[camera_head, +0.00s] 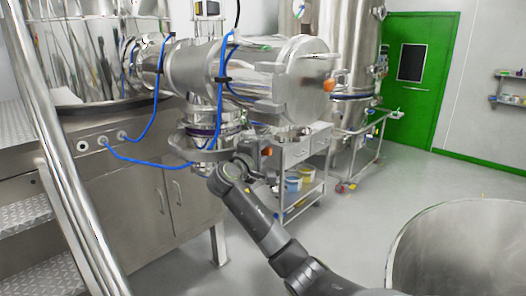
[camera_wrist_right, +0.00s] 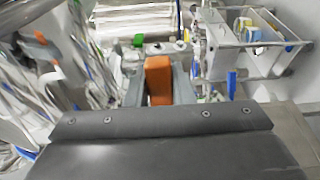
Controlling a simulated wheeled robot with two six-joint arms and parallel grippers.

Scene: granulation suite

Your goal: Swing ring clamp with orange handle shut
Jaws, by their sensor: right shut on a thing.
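The ring clamp (camera_head: 186,149) is a grey steel band at the vertical pipe joint below the big horizontal steel vessel. Its near arc stands out from the pipe on the left; whether its ends meet is hidden behind my gripper. My left gripper is in neither view.
A steel trolley (camera_head: 306,150) with blue and yellow tubs stands just right of the gripper. Blue hoses (camera_head: 219,95) hang over the vessel and near the joint. A second orange knob (camera_head: 329,85) is on the vessel's right end. A large steel bin (camera_head: 470,240) stands at front right.

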